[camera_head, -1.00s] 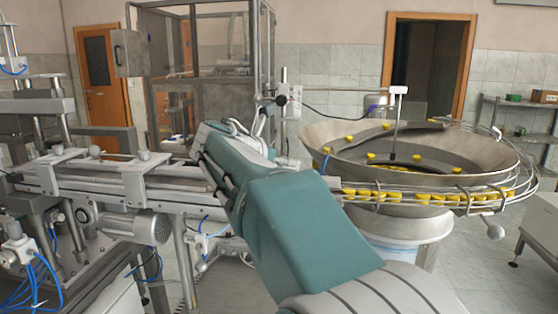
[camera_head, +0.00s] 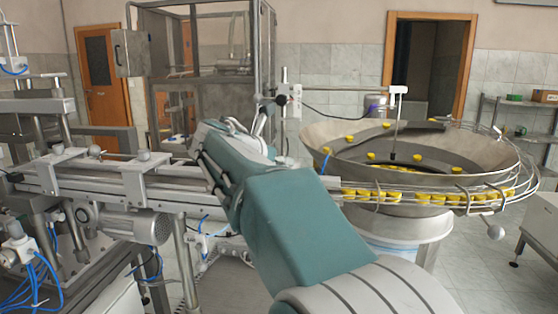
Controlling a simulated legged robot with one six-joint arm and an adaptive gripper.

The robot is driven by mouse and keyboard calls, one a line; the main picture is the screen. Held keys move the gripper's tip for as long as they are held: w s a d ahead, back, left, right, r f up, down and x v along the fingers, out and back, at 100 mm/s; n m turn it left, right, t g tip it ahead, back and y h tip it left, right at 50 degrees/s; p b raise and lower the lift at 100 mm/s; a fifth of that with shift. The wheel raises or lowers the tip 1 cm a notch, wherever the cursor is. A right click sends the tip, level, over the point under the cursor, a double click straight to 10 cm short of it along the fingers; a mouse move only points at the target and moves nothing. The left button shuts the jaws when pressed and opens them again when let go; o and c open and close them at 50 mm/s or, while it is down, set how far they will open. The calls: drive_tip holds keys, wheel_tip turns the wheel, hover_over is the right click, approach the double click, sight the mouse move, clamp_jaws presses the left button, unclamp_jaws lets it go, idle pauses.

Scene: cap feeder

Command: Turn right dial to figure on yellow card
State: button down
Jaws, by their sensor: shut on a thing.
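My teal and white arm fills the middle of the view and reaches away from the camera. Its far end is around the conveyor rail, in front of the glass-sided cabinet. My gripper cannot be made out; the arm's own links hide that area. No dial and no yellow card can be seen in this view.
A steel bowl feeder (camera_head: 335,165) with yellow caps (camera_head: 423,199) along its outer track stands at the right. A conveyor rail (camera_head: 110,180) with a motor (camera_head: 135,225) runs at the left. A framed cabinet (camera_head: 195,75) stands behind. Tiled floor shows at the lower right.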

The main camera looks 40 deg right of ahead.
drive_tip(key=shift+w, duration=0.1)
drive_tip(key=m+g, duration=0.3)
drive_tip(key=g, duration=0.1)
drive_tip(key=shift+w+f, duration=0.1)
drive_tip(key=shift+w, duration=0.05)
drive_tip(key=shift+d+m+g, duration=0.1)
drive_tip(key=shift+m+g, duration=1.2)
drive_tip(key=shift+c, duration=2.3)
unclamp_jaws()
drive_tip(key=shift+o, duration=0.5)
drive_tip(key=shift+d, duration=0.15)
drive_tip(key=v, duration=1.2)
drive_tip(key=shift+w, duration=0.25)
